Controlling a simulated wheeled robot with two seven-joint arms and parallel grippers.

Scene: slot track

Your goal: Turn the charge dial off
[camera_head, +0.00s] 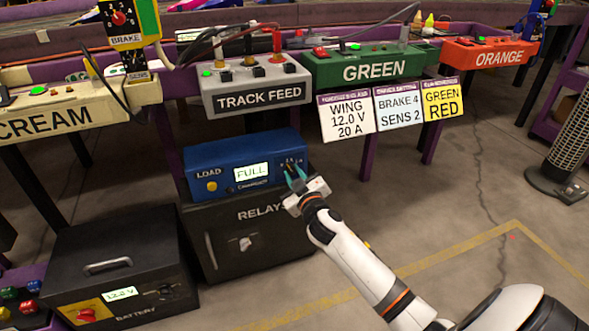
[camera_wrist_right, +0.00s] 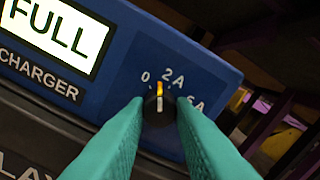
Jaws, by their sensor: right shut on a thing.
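The blue charger (camera_head: 222,153) sits on top of the black relay box, its lit display (camera_head: 251,172) reading FULL. The charge dial (camera_wrist_right: 158,107) is a small black knob at the charger's right end, with marks 0, 2A and 6A. Its orange pointer mark is toward the top of the wrist view, between the 0 and 2A labels; I cannot tell exactly which it meets. My right gripper (camera_head: 294,177) is at the dial, its teal fingers (camera_wrist_right: 158,125) shut on the knob from both sides. My left gripper is not in view.
The relay box (camera_head: 262,242) stands below the charger, beside a black battery box (camera_head: 120,262). Above is a bench with the track feed box (camera_head: 256,88), green box (camera_head: 365,67) and hanging signs. The floor on the right is open, with a heater-like tower (camera_head: 570,145) beyond.

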